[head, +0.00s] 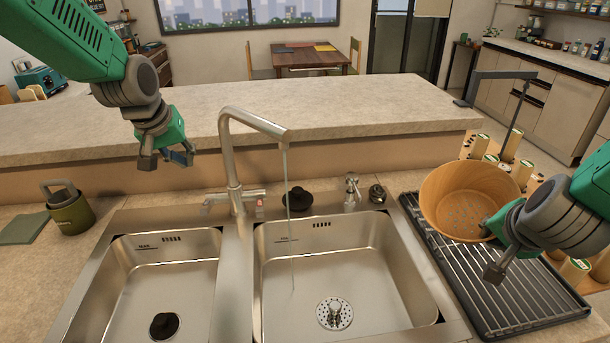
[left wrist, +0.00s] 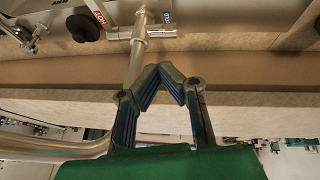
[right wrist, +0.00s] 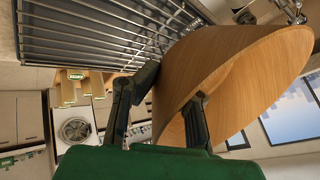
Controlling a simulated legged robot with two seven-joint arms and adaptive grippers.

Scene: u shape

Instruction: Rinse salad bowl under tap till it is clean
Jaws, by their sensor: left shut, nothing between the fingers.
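The wooden salad bowl (head: 445,205) is at the right, over the drying rack, tilted with its inside partly facing me. Pale spots show on its inner wall. My right gripper (head: 493,248) is shut on the bowl's wall; in the right wrist view the bowl (right wrist: 235,75) has one finger on either side of its rim. The tap (head: 233,150) stands behind the sinks, and a thin stream of water (head: 287,190) falls from its spout into the right basin (head: 380,265). My left gripper (head: 168,157) is shut and empty, left of the tap above the back counter edge.
The black drying rack (head: 500,295) lies right of the sink. Several pale cylindrical items (head: 478,146) stand behind and beside the bowl. The right basin is otherwise clear.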

